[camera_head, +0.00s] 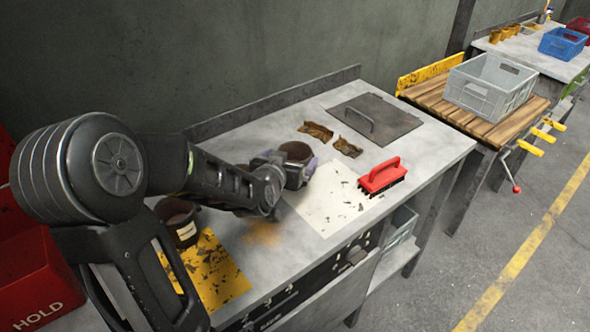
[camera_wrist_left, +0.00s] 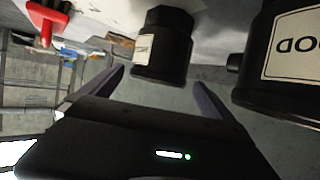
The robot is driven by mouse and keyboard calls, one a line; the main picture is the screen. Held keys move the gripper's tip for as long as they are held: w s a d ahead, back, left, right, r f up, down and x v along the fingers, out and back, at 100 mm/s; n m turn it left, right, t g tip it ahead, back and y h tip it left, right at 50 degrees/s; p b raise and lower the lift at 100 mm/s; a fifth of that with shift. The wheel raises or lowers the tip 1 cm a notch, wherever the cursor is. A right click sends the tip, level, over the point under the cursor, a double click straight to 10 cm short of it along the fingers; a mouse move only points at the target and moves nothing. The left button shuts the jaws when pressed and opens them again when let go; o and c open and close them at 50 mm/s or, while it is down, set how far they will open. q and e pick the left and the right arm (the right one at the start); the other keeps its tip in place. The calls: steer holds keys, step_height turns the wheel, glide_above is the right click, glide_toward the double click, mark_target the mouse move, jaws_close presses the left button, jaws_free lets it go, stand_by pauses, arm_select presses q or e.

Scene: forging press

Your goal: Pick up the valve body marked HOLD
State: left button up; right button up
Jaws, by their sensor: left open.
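My left gripper (camera_head: 292,170) is open over the workbench, its fingers on either side of a dark valve body (camera_head: 296,151). In the left wrist view, this valve body (camera_wrist_left: 163,50) shows between the spread fingers (camera_wrist_left: 160,78). It carries a pale label too small to read. A second dark valve body (camera_head: 178,220) with a pale label stands at the left of the bench, partly behind my arm. A large dark valve body (camera_wrist_left: 290,95) at the right of the wrist view has an upside-down label ending in OOD. My right gripper is not in view.
A red bin (camera_head: 35,285) marked HOLD is at the lower left. A grey crate (camera_head: 490,85) sits on a wooden-topped table to the right.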

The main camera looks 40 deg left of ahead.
mark_target(299, 149)
arm_select(q)
steer(key=x, duration=0.4)
steer(key=shift+w+f+p, duration=0.1)
steer(key=shift+w+p, duration=0.1)
steer(key=shift+p, duration=0.2)
steer(key=shift+c, duration=0.3)
steer(key=c, duration=1.8)
steer(key=shift+r, duration=0.2)
steer(key=shift+c, duration=0.6)
step_height(299, 149, up, 10)
steer(key=p, duration=0.1)
